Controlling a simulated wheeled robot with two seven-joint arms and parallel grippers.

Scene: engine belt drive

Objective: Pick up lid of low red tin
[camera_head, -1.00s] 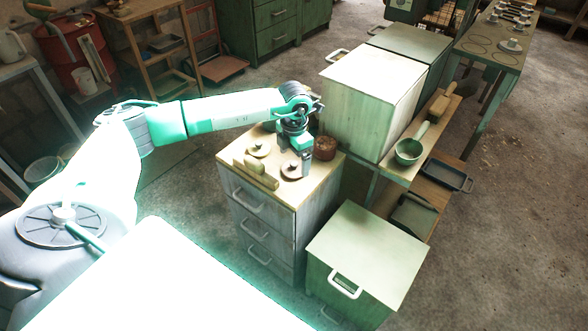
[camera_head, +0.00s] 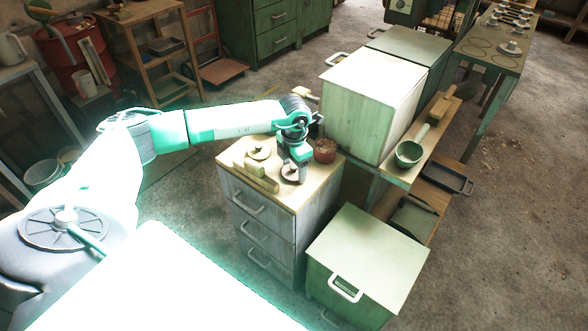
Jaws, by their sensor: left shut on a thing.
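A low red-brown tin (camera_head: 325,152) stands at the back right corner of the wooden top of a drawer cabinet. A round lid (camera_head: 287,174) with a reddish edge lies at the front of the same top. A second, paler round lid (camera_head: 259,153) with a knob lies farther left. My left gripper (camera_head: 299,178) points down at the reddish lid and is shut on it, seemingly at the knob, which the fingers hide. I cannot tell whether the lid is clear of the top. My right gripper is not in view.
Pale blocks (camera_head: 256,178) lie on the drawer cabinet (camera_head: 262,216) left of the gripper. A tall pale box (camera_head: 368,105) stands close behind on the right. A green bowl (camera_head: 409,154) sits on a bench farther right. A green chest (camera_head: 366,255) stands in front.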

